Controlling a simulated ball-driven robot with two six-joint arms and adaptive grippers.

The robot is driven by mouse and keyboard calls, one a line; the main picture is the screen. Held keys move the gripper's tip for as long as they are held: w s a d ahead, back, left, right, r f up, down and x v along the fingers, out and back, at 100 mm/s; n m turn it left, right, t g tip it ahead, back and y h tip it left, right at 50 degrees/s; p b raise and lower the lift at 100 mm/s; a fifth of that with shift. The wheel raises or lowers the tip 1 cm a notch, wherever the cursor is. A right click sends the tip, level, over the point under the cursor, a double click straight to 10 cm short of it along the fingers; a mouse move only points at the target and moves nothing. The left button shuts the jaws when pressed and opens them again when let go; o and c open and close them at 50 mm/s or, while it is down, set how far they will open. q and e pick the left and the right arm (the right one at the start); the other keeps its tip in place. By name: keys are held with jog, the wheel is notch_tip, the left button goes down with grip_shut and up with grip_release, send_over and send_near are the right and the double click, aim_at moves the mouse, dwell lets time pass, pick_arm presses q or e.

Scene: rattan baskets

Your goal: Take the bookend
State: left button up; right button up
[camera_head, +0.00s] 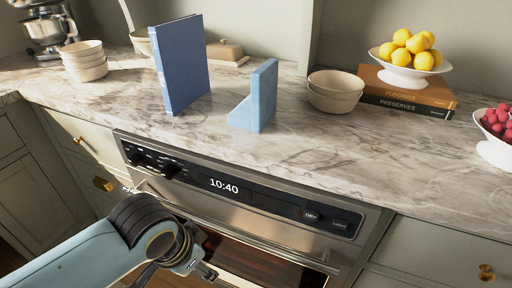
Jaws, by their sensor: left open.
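The light blue bookend (263,97) stands upright on the marble counter, near its front edge and right of a blue book (181,65). It has a tall upright plate and a lower wedge-shaped part on its left side. A gap separates it from the book. My left gripper (203,268) is at the bottom of the camera_head view, in front of the oven and well below and left of the bookend. It is open and touches neither the bookend nor the book. Its fingers are partly hidden by the wrist. My right gripper is not in view.
On the marble counter (400,160), stacked cream bowls (335,92) stand right of the bookend. Behind them, a lemon bowl (406,77) sits on stacked books (390,93). A raspberry bowl (496,150) is far right. The oven (260,205) is below. Counter in front of the bookend is clear.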

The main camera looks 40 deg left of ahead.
aim_at(254, 81)
pick_arm(q)
jog(key=w+d+r+m+t+h+p, duration=0.1)
jog(key=w+d+r+m+t+h, duration=0.25)
jog(key=w+r, duration=0.6)
jog(key=w+d+r+t+h+p, duration=0.15)
jog(key=w+d+r+t, duration=0.25)
jog(key=w+r+t, duration=0.55)
jog(key=w+a+r+n+t+y, duration=0.1)
jog(key=a+r+n+y, duration=0.1)
jog(key=a+y, duration=0.1)
jog(key=w+a+r+n+t+y, duration=0.1)
jog(key=a+r+n+y, duration=0.1)
jog(key=a, duration=0.4)
jog(key=w+a+r+n+y+b, duration=0.1)
jog(key=w+a+r+n+y, duration=0.1)
jog(key=a+n+y, duration=0.1)
jog(key=shift+a+r+t+y, duration=0.25)
jog(key=shift+a+t+y, duration=0.2)
jog(key=shift+a, duration=0.3)
jog(key=shift+y, duration=0.25)
jog(key=x, duration=0.4)
jog(key=shift+w, duration=0.1)
jog(key=x, duration=0.6)
jog(key=shift+w+d, duration=0.1)
jog(key=shift+w, duration=0.05)
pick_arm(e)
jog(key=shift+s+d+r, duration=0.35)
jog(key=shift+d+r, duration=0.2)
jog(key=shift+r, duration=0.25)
